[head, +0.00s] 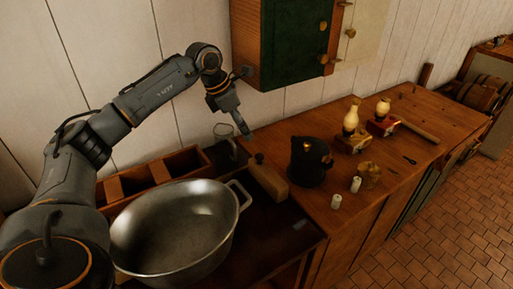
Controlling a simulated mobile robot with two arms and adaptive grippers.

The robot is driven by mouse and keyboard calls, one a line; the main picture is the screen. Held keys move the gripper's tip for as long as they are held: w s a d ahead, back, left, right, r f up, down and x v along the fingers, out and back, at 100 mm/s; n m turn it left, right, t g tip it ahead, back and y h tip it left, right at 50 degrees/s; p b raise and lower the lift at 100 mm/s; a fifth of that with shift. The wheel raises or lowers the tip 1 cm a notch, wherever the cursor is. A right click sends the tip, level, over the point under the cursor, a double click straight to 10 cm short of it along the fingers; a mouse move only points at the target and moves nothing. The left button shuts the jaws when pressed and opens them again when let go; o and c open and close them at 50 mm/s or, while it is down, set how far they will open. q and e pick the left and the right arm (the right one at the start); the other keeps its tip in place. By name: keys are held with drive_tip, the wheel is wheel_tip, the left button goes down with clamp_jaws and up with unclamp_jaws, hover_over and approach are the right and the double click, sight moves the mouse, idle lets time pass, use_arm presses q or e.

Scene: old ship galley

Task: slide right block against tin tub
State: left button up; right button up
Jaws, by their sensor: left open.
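The tin tub (172,254) is a large, dull grey metal basin with a loop handle, low in the middle of the head view. A brown wooden block (270,184) lies slanted just right of the tub's handle; I cannot tell whether they touch. Whether it is the right block is unclear. My left gripper (243,129) is open, hanging above and behind that block with nothing seen between its fingers. My right gripper is out of view.
A black kettle (309,165) stands right of the block. Two oil lamps (351,120) (383,107), small white cylinders (336,201) (355,185) and a mallet-like handle (419,132) occupy the counter (440,110). A wooden divided box (150,172) lies behind the tub. A cabinet (290,45) hangs above.

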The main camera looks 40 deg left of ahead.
use_arm(q)
drive_tip(key=p, duration=0.1)
approach(259, 154)
wheel_tip(259, 154, down, 3)
drive_tip(key=x, duration=0.2)
drive_tip(key=p+x, duration=0.1)
drive_tip(key=x, duration=0.1)
drive_tip(key=shift+w+d, duration=0.3)
drive_tip(key=shift+w+d+f, duration=0.1)
drive_tip(key=shift+f, duration=0.1)
drive_tip(key=shift+w+f, duration=0.1)
drive_tip(key=shift+f, duration=0.25)
drive_tip(key=shift+c, duration=0.6)
drive_tip(key=c, duration=0.7)
clamp_jaws()
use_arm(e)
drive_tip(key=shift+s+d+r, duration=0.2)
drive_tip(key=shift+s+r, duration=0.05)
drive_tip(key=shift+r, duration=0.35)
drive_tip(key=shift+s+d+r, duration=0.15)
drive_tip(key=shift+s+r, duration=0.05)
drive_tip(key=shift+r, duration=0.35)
